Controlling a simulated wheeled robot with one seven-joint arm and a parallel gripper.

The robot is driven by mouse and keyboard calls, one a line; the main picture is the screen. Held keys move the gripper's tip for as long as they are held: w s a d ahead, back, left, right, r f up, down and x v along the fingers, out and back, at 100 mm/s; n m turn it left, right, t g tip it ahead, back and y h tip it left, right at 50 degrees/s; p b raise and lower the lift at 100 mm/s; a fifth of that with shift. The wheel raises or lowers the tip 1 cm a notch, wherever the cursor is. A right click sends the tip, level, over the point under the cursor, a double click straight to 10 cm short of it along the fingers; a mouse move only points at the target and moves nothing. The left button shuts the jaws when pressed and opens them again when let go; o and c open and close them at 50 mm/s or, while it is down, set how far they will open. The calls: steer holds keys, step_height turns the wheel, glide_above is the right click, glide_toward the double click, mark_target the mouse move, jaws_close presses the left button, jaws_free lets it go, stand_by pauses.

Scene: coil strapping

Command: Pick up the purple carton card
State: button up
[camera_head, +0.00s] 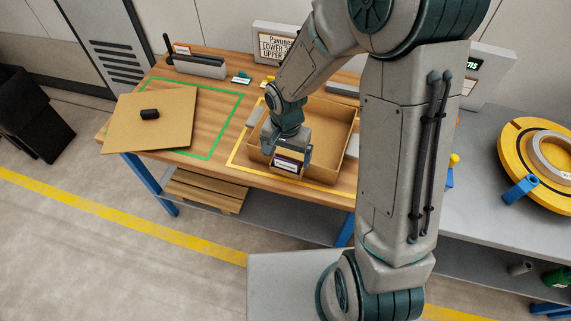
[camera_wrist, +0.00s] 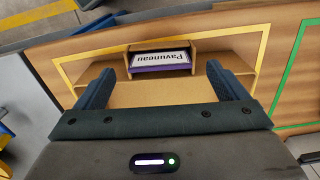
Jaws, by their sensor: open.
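The purple carton card (camera_head: 287,164) has a white label and sits at the near wall of an open cardboard carton (camera_head: 341,119). In the wrist view the card (camera_wrist: 160,60) shows upside down with the text "Pavuneau" and a purple edge, between small cardboard side pieces. My gripper (camera_head: 288,152) is open above the carton's near side, close to the card. In the wrist view my gripper (camera_wrist: 160,80) has one finger on either side of the card, with a gap to each. Whether the fingers are level with the card I cannot tell.
The wooden table carries a yellow outline (camera_wrist: 262,45) around the carton and a green outline (camera_head: 216,137). A cardboard sheet (camera_head: 165,130) with a black object on it lies at left. A sign (camera_head: 272,42) stands behind. A yellow coil (camera_head: 520,150) lies on the grey table at right.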

steer(key=shift+f, duration=1.05)
steer(key=c, duration=1)
steer(key=shift+c, duration=0.2)
steer(key=shift+r, duration=0.15)
